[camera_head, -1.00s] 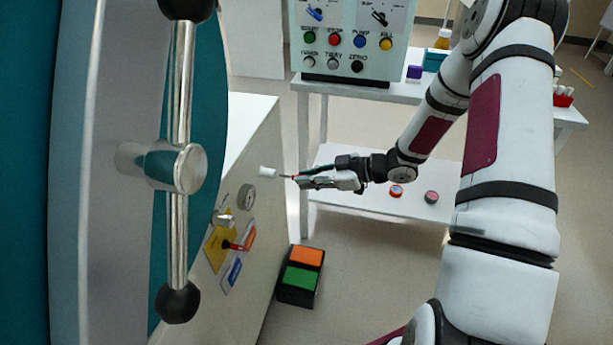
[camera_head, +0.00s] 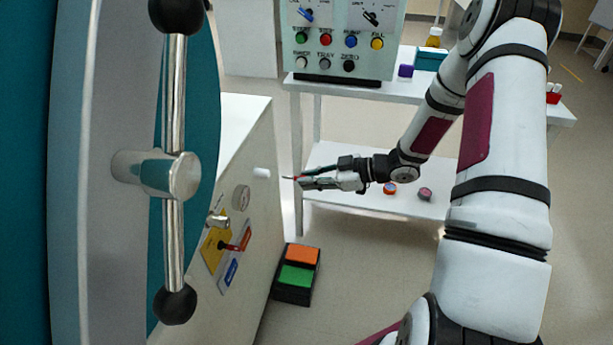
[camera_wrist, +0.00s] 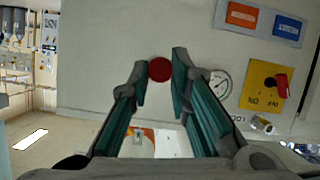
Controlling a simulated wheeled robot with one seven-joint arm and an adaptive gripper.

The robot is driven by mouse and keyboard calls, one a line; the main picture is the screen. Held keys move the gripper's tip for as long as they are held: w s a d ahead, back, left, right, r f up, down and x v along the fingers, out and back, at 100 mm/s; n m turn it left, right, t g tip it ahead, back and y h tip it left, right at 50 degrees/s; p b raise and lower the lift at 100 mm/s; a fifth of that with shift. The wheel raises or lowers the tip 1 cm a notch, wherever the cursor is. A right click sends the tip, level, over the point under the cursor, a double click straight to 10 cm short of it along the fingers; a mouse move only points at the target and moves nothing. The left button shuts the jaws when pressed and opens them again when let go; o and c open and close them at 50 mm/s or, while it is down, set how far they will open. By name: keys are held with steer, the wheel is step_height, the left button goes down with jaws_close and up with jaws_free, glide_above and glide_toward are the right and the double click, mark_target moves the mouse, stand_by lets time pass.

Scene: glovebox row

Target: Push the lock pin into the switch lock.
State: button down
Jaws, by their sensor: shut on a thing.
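My gripper (camera_head: 301,181) is shut on the lock pin. The pin's round red head (camera_wrist: 160,69) shows between the fingertips in the wrist view. In the head view its thin shaft (camera_head: 287,178) points left toward the pale panel. The switch lock seems to be the short silver cylinder (camera_head: 218,221) standing out from the panel, below and left of the gripper. It also shows right of the fingers in the wrist view (camera_wrist: 262,124), beside the yellow switch plate (camera_wrist: 257,92) with its red handle (camera_wrist: 282,86). The pin and the lock are apart. The lock's opening is not clear.
A round gauge (camera_wrist: 221,84) sits between fingers and yellow plate. A large door handle (camera_head: 174,175) stands at the left. Foot pedals (camera_head: 297,265) lie on the floor.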

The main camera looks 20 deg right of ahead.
steer(key=shift+s+d+p, duration=0.45)
steer(key=shift+s+d, duration=0.45)
steer(key=shift+d, duration=0.3)
